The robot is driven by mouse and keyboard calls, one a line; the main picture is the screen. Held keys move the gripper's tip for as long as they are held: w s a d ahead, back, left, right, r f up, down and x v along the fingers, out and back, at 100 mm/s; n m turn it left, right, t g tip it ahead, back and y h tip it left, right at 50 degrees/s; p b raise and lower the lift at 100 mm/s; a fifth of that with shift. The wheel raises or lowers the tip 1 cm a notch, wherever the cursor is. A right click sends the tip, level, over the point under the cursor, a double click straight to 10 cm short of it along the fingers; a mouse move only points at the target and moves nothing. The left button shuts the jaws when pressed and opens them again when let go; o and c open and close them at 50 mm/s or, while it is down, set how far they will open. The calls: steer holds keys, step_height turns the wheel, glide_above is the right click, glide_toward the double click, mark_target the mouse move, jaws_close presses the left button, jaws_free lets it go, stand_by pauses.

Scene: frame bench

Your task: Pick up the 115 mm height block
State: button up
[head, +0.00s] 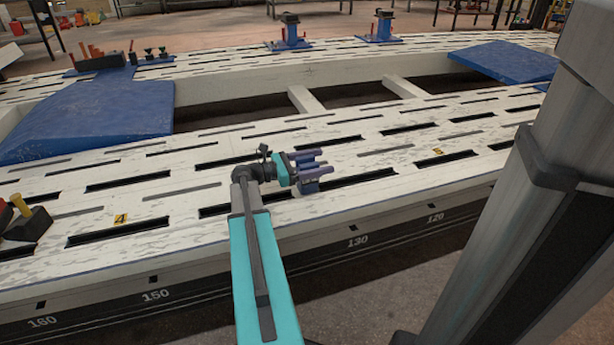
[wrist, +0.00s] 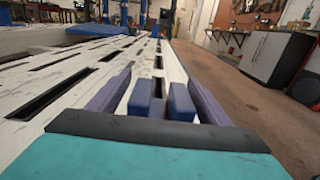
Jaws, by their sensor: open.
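My gripper (head: 316,163) is open, with purple fingers, just above the bench top. In the wrist view its fingers (wrist: 159,88) lie on either side of the blue parts, with small gaps visible. The block's lower part is hidden there.
The white bench (head: 400,155) has many long slots. Blue ramps lie at the left (head: 100,120) and back right (head: 510,60). A dark rack of tools (head: 98,62) and blue stands (head: 292,38) are on the far rail. A black and yellow tool (head: 25,220) lies at the left.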

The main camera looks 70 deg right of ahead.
steer(key=shift+r, duration=0.1)
jaws_close()
stand_by(0.3)
steer(key=shift+r, duration=0.1)
step_height(320, 180, up, 28)
steer(key=p, duration=1.1)
steer(key=shift+p, duration=0.3)
